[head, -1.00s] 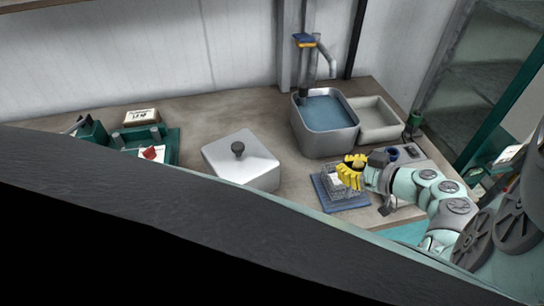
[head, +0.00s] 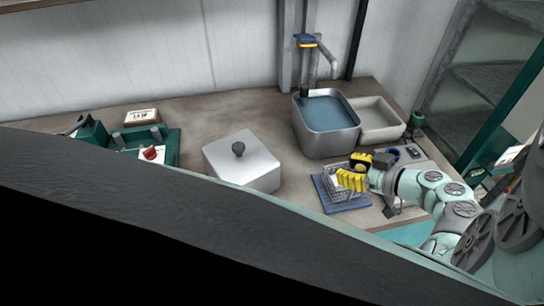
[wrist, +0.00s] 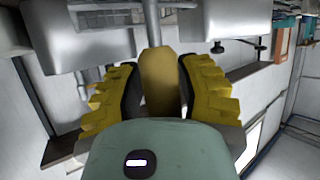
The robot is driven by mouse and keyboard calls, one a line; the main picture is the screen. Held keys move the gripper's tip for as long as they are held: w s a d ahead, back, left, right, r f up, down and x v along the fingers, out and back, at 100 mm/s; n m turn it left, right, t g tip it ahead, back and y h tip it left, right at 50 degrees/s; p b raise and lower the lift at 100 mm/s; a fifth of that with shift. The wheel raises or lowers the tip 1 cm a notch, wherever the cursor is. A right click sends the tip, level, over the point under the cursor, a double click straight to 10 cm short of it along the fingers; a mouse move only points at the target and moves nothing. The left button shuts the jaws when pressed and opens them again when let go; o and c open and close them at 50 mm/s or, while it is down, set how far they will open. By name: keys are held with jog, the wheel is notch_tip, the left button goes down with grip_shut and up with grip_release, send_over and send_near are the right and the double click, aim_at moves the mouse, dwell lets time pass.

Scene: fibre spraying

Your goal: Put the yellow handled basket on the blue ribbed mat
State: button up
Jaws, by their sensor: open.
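The wire basket (head: 334,184) is on the blue ribbed mat (head: 357,203), at the front right of the counter. My gripper (head: 354,172) is beside the basket's upper right side, and its yellow ribbed fingers hide part of it. In the wrist view, the basket's ochre-yellow handle (wrist: 158,82) lies between the two fingers, with a gap on each side. The gripper is open around the handle. The underside of the basket is hard to make out, but it looks seated on the mat.
A metal basin of blue water (head: 327,112) stands behind the mat, with a pale empty tray (head: 378,136) to its right. A lidded grey box (head: 240,165) is to the left. Bare counter lies between box and mat.

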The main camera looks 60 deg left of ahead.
jog(key=b+v, duration=0.3)
jog(key=v, duration=0.8)
jog(key=shift+d, duration=0.2)
